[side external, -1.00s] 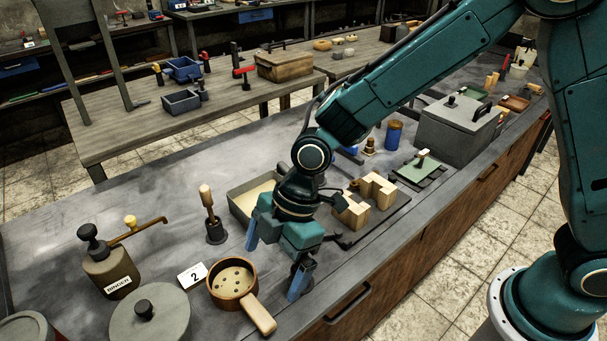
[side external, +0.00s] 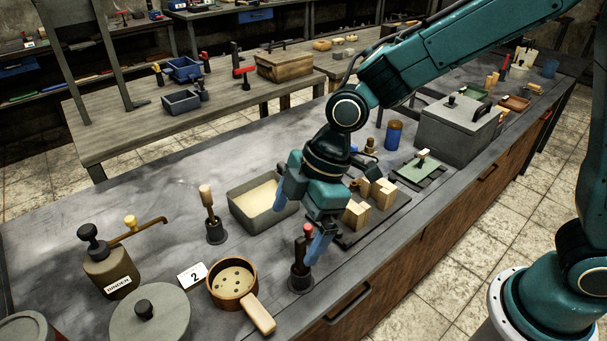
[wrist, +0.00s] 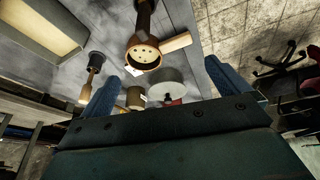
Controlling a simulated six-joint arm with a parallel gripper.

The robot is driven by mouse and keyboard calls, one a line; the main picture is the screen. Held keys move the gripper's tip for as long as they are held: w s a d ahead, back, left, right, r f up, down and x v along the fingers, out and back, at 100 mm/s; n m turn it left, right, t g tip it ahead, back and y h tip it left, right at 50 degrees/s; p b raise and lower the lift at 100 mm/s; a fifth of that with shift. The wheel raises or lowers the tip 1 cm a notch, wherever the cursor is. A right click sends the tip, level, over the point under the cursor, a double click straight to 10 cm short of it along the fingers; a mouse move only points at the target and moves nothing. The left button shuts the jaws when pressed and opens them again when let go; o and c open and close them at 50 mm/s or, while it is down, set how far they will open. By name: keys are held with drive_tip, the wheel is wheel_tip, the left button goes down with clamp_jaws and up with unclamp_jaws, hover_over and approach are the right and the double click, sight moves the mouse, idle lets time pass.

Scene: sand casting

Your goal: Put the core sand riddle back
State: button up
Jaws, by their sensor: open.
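The core sand riddle (side external: 231,275), a round brown pan with holes in its pale face and a wooden handle (side external: 258,313), rests on the grey bench. It sits just right of the white card marked 2 (side external: 192,276). The riddle also shows in the wrist view (wrist: 143,53). My gripper (side external: 300,218) is open, with nothing visible between its blue fingers. It hangs above the bench, to the right of the riddle and apart from it, between the sand tray and a dark holder.
A dark holder with a red-topped tool (side external: 301,276) stands below my near finger. A sand tray (side external: 236,209) is behind my gripper, and wooden blocks (side external: 356,214) lie to its right. A brush in a stand (side external: 214,229), the binder bottle (side external: 111,274) and a lidded pot (side external: 150,320) stand left.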

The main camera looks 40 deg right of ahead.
drive_tip(key=s+d+r+m+t+h, duration=0.1)
drive_tip(key=s+d+r+m, duration=0.3)
drive_tip(key=d, duration=0.3)
drive_tip(key=s+d+r+m+t+h, duration=0.1)
drive_tip(key=s+d+r+m, duration=0.15)
drive_tip(key=d+r, duration=0.4)
drive_tip(key=s+d+r+m+t+h, duration=0.2)
drive_tip(key=s+d+m, duration=0.7)
drive_tip(key=s, duration=0.1)
drive_tip(key=shift+s+d+r, duration=0.35)
drive_tip(key=shift+d, duration=0.05)
